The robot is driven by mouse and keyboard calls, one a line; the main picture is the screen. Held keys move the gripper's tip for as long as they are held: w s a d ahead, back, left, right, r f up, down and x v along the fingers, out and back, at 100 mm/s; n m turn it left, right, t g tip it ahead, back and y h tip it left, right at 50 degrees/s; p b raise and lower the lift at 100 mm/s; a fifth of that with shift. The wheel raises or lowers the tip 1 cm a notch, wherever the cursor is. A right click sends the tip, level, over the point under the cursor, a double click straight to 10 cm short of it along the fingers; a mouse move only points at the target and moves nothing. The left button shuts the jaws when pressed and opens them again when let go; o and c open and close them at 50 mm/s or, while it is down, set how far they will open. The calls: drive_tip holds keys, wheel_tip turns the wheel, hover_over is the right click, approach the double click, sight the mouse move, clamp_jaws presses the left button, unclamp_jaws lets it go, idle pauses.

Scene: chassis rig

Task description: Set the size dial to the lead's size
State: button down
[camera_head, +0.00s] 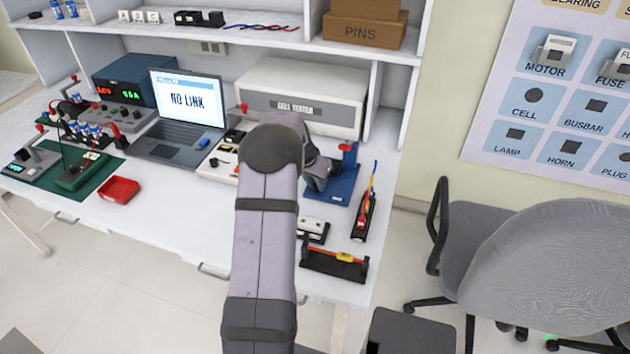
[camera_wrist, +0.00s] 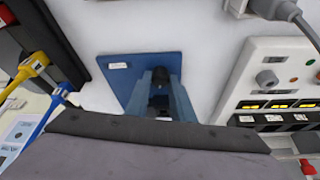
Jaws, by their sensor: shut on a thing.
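A blue press-like stand (camera_head: 342,187) with a blue upright and red top stands on the bench right of my arm; its plate also shows in the wrist view (camera_wrist: 117,82). My gripper (camera_head: 318,180) is low over the plate's left side. In the wrist view its two grey-blue fingers (camera_wrist: 161,98) are closed around a small dark knob-like part (camera_wrist: 159,76), seemingly the size dial. Its markings and setting are hidden. Leads with yellow and blue ends (camera_wrist: 38,65) show left of the plate, beside a dark rack. Their size cannot be read.
A black tray with a yellow-and-red part (camera_head: 335,262) lies near the bench's front edge. A rack with coloured leads (camera_head: 364,213) stands right of the stand. A laptop (camera_head: 188,105) reads "NO LINK". The cell tester (camera_head: 303,104) stands behind. A white panel (camera_wrist: 262,75) is close right in the wrist view.

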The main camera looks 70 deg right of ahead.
drive_tip(key=shift+n, duration=0.4)
drive_tip(key=c, duration=1.5)
unclamp_jaws()
drive_tip(key=shift+c, duration=0.2)
drive_tip(key=shift+r, duration=0.1)
drive_tip(key=b+v, duration=0.1)
drive_tip(key=v, duration=0.6)
drive_tip(key=shift+s+a, duration=0.1)
